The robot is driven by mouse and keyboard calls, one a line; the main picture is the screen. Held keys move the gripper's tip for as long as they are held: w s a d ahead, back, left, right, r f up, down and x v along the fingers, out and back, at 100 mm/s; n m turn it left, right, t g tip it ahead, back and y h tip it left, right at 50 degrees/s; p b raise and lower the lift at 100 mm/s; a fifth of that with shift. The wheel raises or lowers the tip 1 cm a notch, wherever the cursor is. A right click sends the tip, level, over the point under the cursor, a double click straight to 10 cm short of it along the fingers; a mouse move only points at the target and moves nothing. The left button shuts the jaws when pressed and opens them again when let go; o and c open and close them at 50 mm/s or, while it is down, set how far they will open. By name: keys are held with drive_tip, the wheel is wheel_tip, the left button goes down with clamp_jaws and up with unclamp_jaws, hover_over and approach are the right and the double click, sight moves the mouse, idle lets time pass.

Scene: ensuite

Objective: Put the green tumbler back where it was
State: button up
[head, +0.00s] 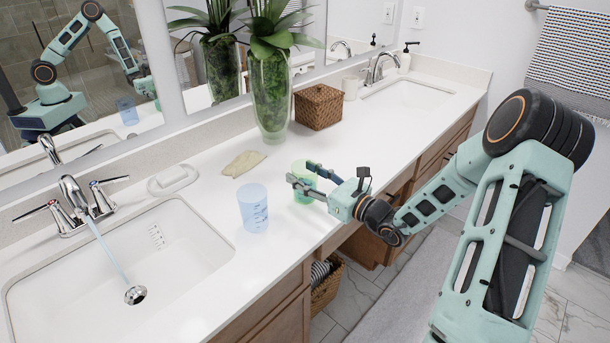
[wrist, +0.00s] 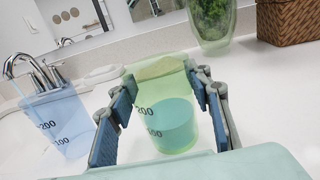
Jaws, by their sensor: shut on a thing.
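The green tumbler (head: 301,189) is translucent and upright at the counter's front part, right of the blue tumbler (head: 253,208). In the wrist view the green tumbler (wrist: 168,140) has 100 and 200 marks and looks partly filled with teal liquid. My gripper (head: 301,173) reaches in from the right and is shut on the green tumbler. In the wrist view its fingers lie on both sides of the tumbler. I cannot tell whether the tumbler's base touches the counter. The blue tumbler (wrist: 62,125) stands apart, left of my gripper, and also bears marks.
A left sink (head: 185,240) has a running faucet (head: 75,195). A soap dish (head: 173,180), a tan cloth or sponge (head: 243,163), a plant vase (head: 270,95) and a wicker box (head: 319,107) stand behind. The counter (head: 365,130) is clear towards the right sink (head: 408,93).

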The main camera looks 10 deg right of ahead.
drive_tip(key=o, duration=0.8)
drive_tip(key=shift+f, duration=0.15)
drive_tip(key=o, duration=0.4)
drive_tip(key=shift+o, duration=0.2)
drive_tip(key=shift+r, duration=0.3)
drive_tip(key=v, duration=1.2)
drive_tip(key=shift+f, duration=0.1)
